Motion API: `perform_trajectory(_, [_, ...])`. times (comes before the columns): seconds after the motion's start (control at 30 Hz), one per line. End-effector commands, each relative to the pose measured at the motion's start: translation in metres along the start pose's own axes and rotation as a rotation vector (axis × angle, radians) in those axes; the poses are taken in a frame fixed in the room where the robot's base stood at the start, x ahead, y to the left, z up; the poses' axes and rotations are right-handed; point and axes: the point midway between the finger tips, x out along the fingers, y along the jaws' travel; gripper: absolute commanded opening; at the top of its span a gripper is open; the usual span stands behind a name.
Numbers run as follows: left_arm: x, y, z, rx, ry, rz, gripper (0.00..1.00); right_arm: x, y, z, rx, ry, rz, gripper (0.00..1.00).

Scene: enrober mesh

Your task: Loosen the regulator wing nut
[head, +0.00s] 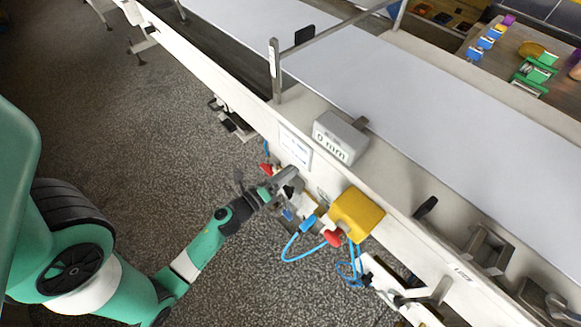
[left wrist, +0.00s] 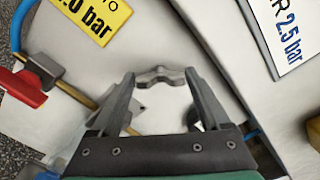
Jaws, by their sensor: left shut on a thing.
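The grey metal wing nut (left wrist: 160,75) shows in the left wrist view, against a pale surface. My left gripper (left wrist: 161,80) has one finger at each end of it and is shut on the wing nut. In the head view my left gripper (head: 284,181) reaches in from the left to the side of the conveyor frame, below a white label plate (head: 295,148). The wing nut is too small and covered to make out there. The white label (left wrist: 287,30) reads 2.5 bar in the left wrist view. My right gripper is not in view.
A grey block marked 0 mm (head: 340,137) sits above. A yellow bar label (left wrist: 95,15) and red lever (left wrist: 22,88) show left of the fingers.

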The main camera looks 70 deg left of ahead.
Motion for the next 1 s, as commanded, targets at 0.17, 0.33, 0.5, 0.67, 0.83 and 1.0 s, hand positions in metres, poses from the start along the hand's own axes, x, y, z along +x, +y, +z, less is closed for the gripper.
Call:
perform_trajectory(0.17, [0.000,-0.001,0.002,-0.168,0.000,-0.001,0.24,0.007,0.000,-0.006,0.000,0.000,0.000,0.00])
perform_trajectory(0.33, [0.000,-0.001,0.002,-0.325,-0.001,-0.001,0.24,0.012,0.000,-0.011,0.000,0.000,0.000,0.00])
perform_trajectory(0.5, [0.000,0.000,0.001,-0.461,-0.001,-0.001,0.24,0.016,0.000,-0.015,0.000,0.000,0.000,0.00])
perform_trajectory(0.67, [0.000,0.001,0.001,-0.558,-0.001,-0.002,0.24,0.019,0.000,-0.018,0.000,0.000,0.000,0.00])
perform_trajectory(0.83, [0.000,0.001,0.000,-0.626,0.000,-0.002,0.24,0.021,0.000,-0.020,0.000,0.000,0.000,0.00])
perform_trajectory(1.0, [0.000,0.002,0.000,-0.659,0.000,-0.003,0.24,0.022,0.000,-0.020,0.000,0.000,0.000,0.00])
